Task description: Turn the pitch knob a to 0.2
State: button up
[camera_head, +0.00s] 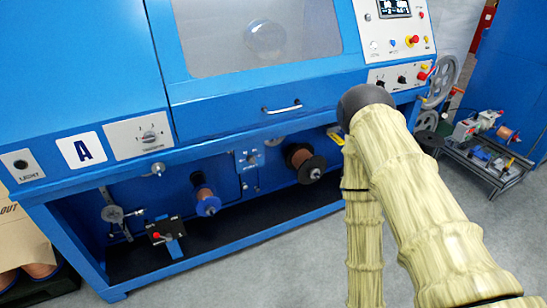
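The blue machine (80,60) fills the left and middle of the view. A small blue panel (248,159) with a little knob sits lower, between two spools. I cannot read which knob is the pitch knob or its setting. My pale-sleeved arm (415,200) rises at the right and ends in view at a dark rounded joint in front of the machine. My gripper is not visible.
A door handle (281,107) sticks out below the window. A control panel (400,75) with dark knobs is behind my arm. A blue-ended spool (206,203) and a dark spool (305,164) protrude below. Grey floor (270,270) in front is clear. A low cart (490,150) stands right.

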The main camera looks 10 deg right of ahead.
aim_at(251, 158)
jog(key=u, duration=0.1)
jog(key=k, duration=0.4)
jog(key=u, duration=0.6)
jog(key=k, duration=0.9)
jog(key=z, duration=0.5)
jog(key=i, duration=1.7)
jog(key=u, duration=0.4)
